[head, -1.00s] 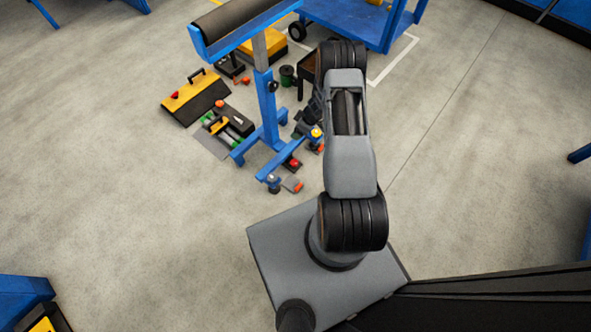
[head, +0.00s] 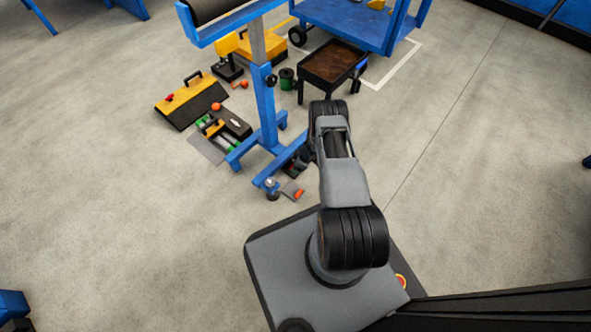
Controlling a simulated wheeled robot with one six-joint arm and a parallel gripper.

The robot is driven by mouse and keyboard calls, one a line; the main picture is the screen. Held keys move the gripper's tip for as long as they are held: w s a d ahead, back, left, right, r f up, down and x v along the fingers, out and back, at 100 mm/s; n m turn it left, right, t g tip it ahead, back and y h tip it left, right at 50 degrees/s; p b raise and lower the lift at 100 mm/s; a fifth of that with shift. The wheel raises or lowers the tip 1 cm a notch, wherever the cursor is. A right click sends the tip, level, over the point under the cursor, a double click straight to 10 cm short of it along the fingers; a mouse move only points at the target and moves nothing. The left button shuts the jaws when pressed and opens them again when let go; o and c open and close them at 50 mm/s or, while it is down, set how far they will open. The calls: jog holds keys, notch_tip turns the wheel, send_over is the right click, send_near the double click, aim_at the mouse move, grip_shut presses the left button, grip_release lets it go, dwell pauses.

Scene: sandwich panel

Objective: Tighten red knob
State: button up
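No part is clearly the red knob. A small red piece (head: 169,98) sits on the yellow and black case at the left. A round orange-red ball-like piece (head: 216,106) is beside that case. A red-orange piece (head: 299,193) lies low by the foot of the blue roller stand (head: 266,110). The stand's column carries a black knob (head: 271,81). My arm reaches down past the stand's right side. My gripper's fingers are hidden behind my arm and the stand's foot, so what they touch does not show.
A yellow and black case (head: 190,100), a dark tool on a grey mat (head: 208,148) and a green spool (head: 287,78) crowd the floor around the stand. A brown-topped cart (head: 333,62) and a blue trolley (head: 350,22) stand behind.

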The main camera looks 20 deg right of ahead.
jog(key=shift+b+x, duration=0.65)
jog(key=shift+x, duration=0.9)
jog(key=shift+a, duration=0.1)
jog(key=c, duration=0.7)
jog(key=o, duration=0.7)
jog(key=p+v, duration=0.7)
jog(key=v, duration=0.6)
jog(key=shift+r, duration=0.35)
jog(key=shift+s, duration=0.1)
